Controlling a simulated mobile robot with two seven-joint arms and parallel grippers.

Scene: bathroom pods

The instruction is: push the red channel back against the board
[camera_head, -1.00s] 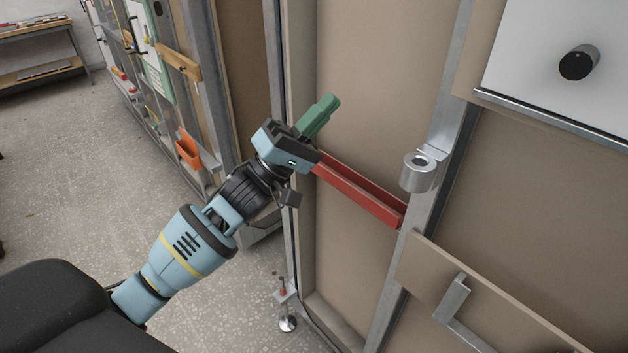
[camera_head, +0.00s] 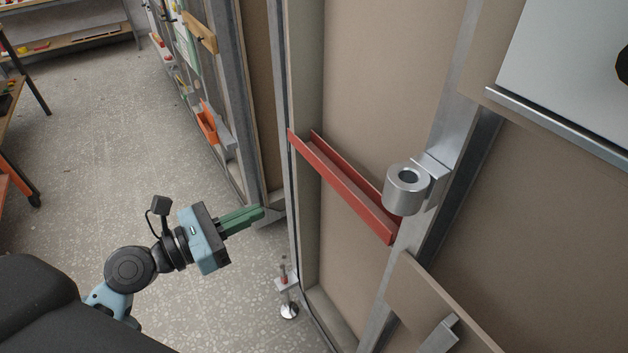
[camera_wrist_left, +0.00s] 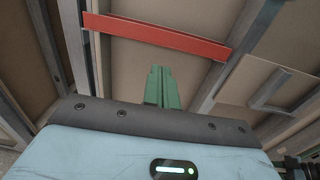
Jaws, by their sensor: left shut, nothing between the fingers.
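The red channel (camera_head: 345,190) runs across the tan board (camera_head: 375,80) between two metal uprights, sloping down to the right in the head view. Its open trough shows along the top; I cannot tell whether its back touches the board. My left gripper (camera_head: 262,214) has green fingers that are shut and empty. It is left of the channel and lower in the picture, clear of it. In the left wrist view, the channel (camera_wrist_left: 155,36) crosses above the fingertips (camera_wrist_left: 160,70), with a gap between them. My right gripper is not in view.
A metal cup holder (camera_head: 405,190) sticks out from the upright beside the channel's right end. A tan panel with a metal bracket (camera_head: 438,338) is below it. A footed post (camera_head: 287,290) stands on the floor. Open floor (camera_head: 100,160) lies to the left.

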